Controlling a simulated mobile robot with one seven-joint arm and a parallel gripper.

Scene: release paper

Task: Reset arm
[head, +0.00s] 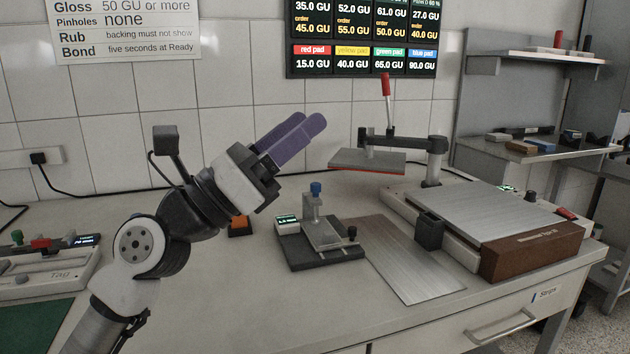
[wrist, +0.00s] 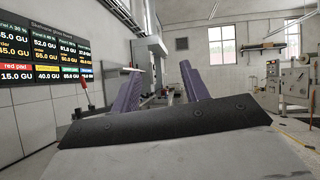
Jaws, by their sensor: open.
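My gripper (head: 308,130) is raised above the left part of the bench in the head view, tilted up and to the right. Its two purple fingers are empty. In the wrist view my gripper (wrist: 160,85) shows its fingers wide apart with nothing between them. My arm comes up from the lower left of the head view. The fingers are well clear of the bench top and of the devices on it.
A small gauge stand (head: 322,240) with a blue knob is on the bench (head: 300,310). Right of it lie a metal plate (head: 415,270) and a press (head: 490,215) with its red-handled upper plate (head: 367,161) swung left. A tester (head: 45,270) stands far left. The front middle is clear.

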